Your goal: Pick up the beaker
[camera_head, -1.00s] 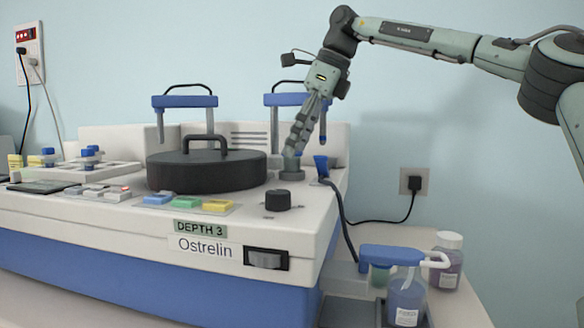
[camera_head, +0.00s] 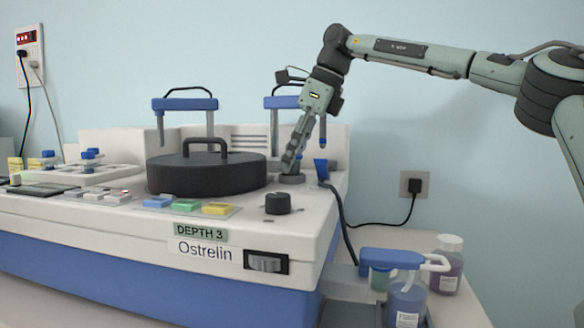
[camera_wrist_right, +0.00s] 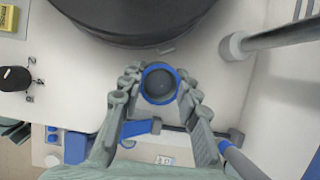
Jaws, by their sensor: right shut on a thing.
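The beaker (camera_wrist_right: 161,84) shows in the right wrist view as a round opening with a blue rim and a dark inside, seen from above. My right gripper (camera_wrist_right: 159,86) has its two grey fingers on either side of it and is shut on it. In the head view my right gripper (camera_head: 290,167) points down at the right back of the white machine, by a grey round base (camera_head: 292,179). The beaker cannot be made out clearly there. My left gripper is not in view.
A black round lid (camera_head: 208,173) with a handle is left of my right gripper. Blue-topped posts (camera_head: 185,102) stand behind. A black knob (camera_head: 278,204) is in front. A blue-handled bottle (camera_head: 406,300) and a purple bottle (camera_head: 447,268) stand at the lower right.

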